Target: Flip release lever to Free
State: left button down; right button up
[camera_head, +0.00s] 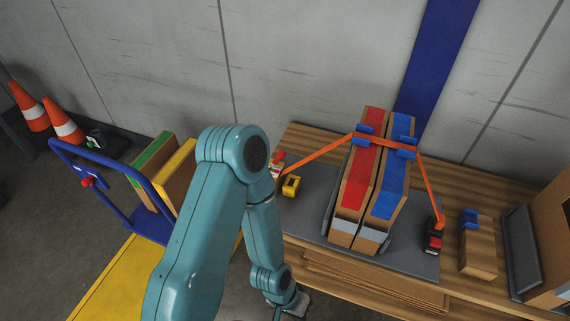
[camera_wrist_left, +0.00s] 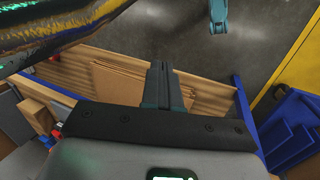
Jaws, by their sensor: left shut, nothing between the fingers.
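An orange strap (camera_head: 324,152) runs over two upright boxes, one with a red top (camera_head: 363,155) and one with a blue top (camera_head: 392,165). At its left end is a small red-and-white fitting (camera_head: 278,160), partly hidden by my left arm. At its right end is a black-and-red fitting (camera_head: 434,237). I cannot tell which part is the release lever or read its setting. My left gripper (camera_wrist_left: 161,68) is shut and empty in the left wrist view, pointing past the wooden bench edge, apart from both fittings. In the head view my left arm hides much of it. My right gripper is not in view.
A small box with a blue clip (camera_head: 478,250) stands right. A blue-handled yellow trolley (camera_head: 112,280) with a red knob (camera_head: 88,182) and boxes stands left, near orange cones (camera_head: 65,122). Flat cardboard (camera_head: 370,283) lies under the bench top.

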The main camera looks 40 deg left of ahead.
pick_arm(q)
jog(key=w+a+r+m+t+y+b, duration=0.1)
jog(key=w+a+m+t+y+b, duration=0.2)
jog(key=w, duration=0.5)
jog(key=w+a+r+m+t+y+b, duration=0.1)
jog(key=w+a+m+t+y+b, duration=0.2)
jog(key=w+a+m+t+b, duration=0.3)
jog(key=w+a+r+m+t+y+b, duration=0.1)
jog(key=w+a+m+t+b, duration=0.3)
jog(key=w+m, duration=0.5)
jog(key=shift+w+a+r+t+y+b, duration=0.1)
jog(key=shift+w+a+t+y+b, duration=0.1)
jog(key=shift+a+y+b, duration=0.3)
jog(key=shift+w+a+t+y+b, duration=0.1)
jog(key=shift+a+t+y+b, duration=0.1)
jog(key=shift+a+y+b, duration=0.25)
jog(key=a+t+y+b, duration=0.1)
jog(key=b, duration=0.3)
jog(key=w+a+y+b, duration=0.1)
jog(key=a+y+b, duration=0.1)
jog(key=b, duration=0.2)
jog(key=a+r+t+y+b, duration=0.1)
jog(key=b, duration=0.3)
jog(key=shift+w+a+m+t+y, duration=0.25)
jog(key=shift+a+m+t+y, duration=0.05)
jog(key=shift+y, duration=0.05)
